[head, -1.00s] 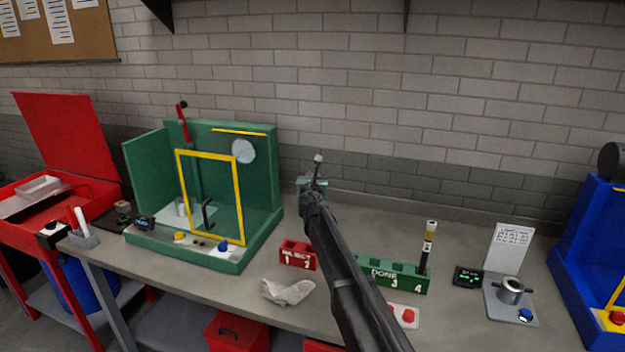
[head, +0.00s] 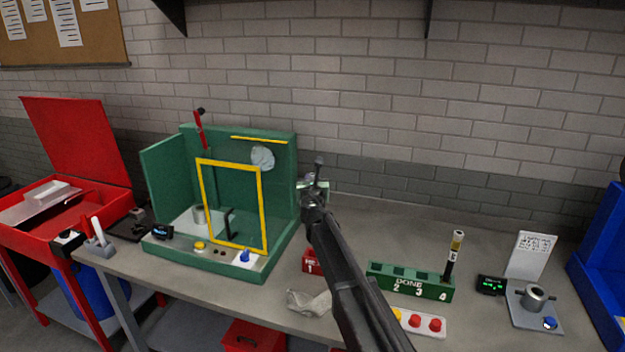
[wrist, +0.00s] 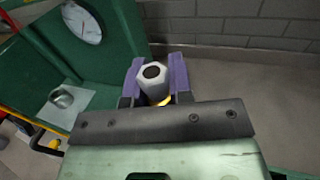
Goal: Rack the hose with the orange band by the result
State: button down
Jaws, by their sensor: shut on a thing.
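My gripper (wrist: 155,85) is shut on a hose end with a pale hex fitting (wrist: 151,76) and dark bore. A yellow-orange band (wrist: 160,101) shows just below the fitting; the rest of the hose is hidden. In the head view my gripper (head: 314,184) is small, above the bench at the right edge of the green test stand (head: 275,250). The green DONE rack (head: 384,281) stands to the right, with a dark, banded hose (head: 453,256) upright in slot 4. The red reject rack (head: 310,262) is partly hidden behind my arm.
The stand has a yellow-framed door (head: 203,200), a gauge (head: 262,158) and a red lever (head: 200,130). A rag (head: 308,302), a button panel (head: 419,323), a small display (head: 491,285) and a metal cup fixture (head: 535,297) are on the bench. Bare bench lies behind the DONE rack.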

jog(key=shift+f+b, duration=2.2)
jog(key=shift+f, duration=0.2)
notch_tip(320, 180, down, 8)
jog(key=b, duration=0.7)
jog(key=shift+r, duration=0.35)
jog(key=c, duration=0.9)
grip_release()
jog(key=shift+c, duration=0.2)
jog(key=s, duration=1)
jog(key=shift+s+d, duration=0.4)
jog(key=shift+d, duration=0.05)
